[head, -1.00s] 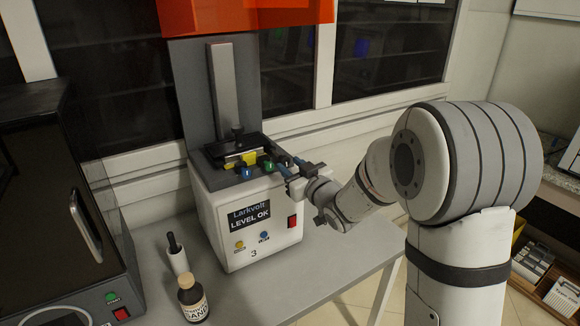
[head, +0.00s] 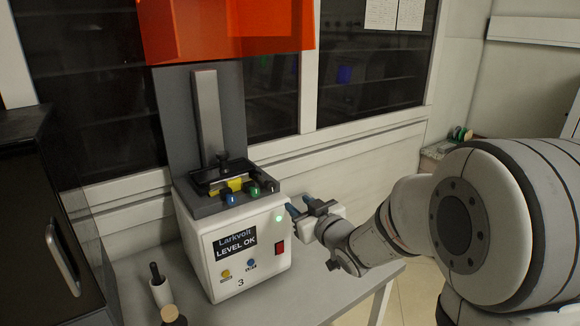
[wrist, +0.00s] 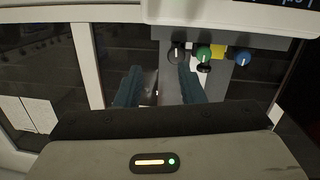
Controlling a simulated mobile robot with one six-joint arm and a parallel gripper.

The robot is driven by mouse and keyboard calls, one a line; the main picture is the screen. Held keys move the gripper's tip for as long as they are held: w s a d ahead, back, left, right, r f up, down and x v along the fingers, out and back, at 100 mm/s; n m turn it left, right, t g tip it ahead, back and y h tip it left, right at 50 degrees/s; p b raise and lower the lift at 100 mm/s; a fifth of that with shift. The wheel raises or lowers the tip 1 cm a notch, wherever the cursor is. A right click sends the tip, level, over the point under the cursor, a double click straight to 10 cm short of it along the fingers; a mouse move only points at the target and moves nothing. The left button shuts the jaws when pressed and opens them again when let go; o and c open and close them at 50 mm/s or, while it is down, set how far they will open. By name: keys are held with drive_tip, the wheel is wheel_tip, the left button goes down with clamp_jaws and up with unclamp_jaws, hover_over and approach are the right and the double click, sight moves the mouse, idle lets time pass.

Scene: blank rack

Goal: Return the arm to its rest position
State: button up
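My arm (head: 385,240) reaches in from the right in the head view. My gripper (head: 298,208) is just right of the white Larkvolt machine (head: 265,250), apart from its knobs. In the wrist view the two blue-grey fingers of my gripper (wrist: 160,85) stand apart with nothing between them. Beyond them show a black knob (wrist: 177,54), a green knob (wrist: 204,53) and a blue knob (wrist: 242,57) on the machine's top.
The machine's display reads LEVEL OK, and a green light (head: 279,218) glows on its front. A raised orange cover (head: 230,30) is above it. The table's right end (head: 370,275) is clear.

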drive_tip(key=s+d+f+m+g+h, duration=0.2)
drive_tip(key=s+d+m+g+h, duration=0.15)
drive_tip(key=s+d, duration=0.35)
drive_tip(key=s+d+f+m+g+h, duration=0.35)
drive_tip(key=s+d+h, duration=0.2)
drive_tip(key=s, duration=0.35)
drive_tip(key=s+g+y, duration=0.1)
drive_tip(key=s+g, duration=0.4)
drive_tip(key=s, duration=0.7)
drive_tip(key=shift+a+f, duration=0.25)
drive_tip(key=shift+f, duration=0.05)
drive_tip(key=shift+s, duration=0.1)
